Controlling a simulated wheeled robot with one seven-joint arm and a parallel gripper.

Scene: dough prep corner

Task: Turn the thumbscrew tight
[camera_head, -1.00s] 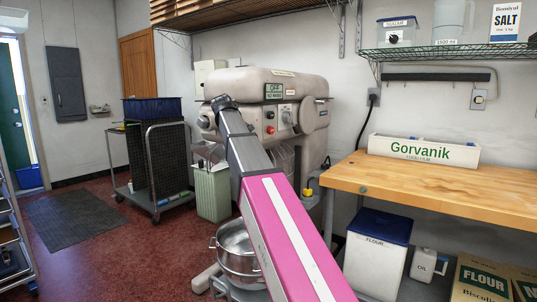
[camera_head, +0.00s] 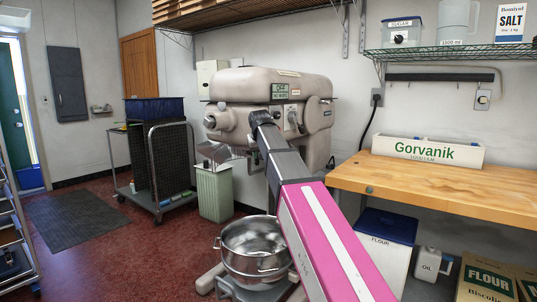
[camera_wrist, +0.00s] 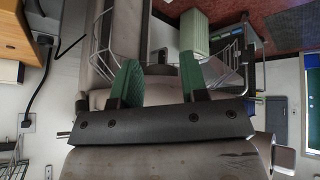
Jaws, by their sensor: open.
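The beige mixer (camera_head: 290,85) stands against the back wall. A round hub (camera_head: 222,122) with a small knob (camera_head: 210,122) sticks out on its left front; I cannot tell for certain which part is the thumbscrew. My wrist is in front of the mixer's control panel, to the right of the hub, and my fingers do not show in the head view. In the wrist view my gripper (camera_wrist: 158,76) has its two green fingers spread, with nothing between them. A pale mixer surface (camera_wrist: 160,162) fills the bottom there, and a metal fitting (camera_wrist: 284,158) shows at lower right.
A steel bowl (camera_head: 255,245) sits low under the mixer. A green bin (camera_head: 214,193) and a dark cart (camera_head: 160,165) stand left. A wooden table (camera_head: 450,183) with a white box (camera_head: 427,151) is at right.

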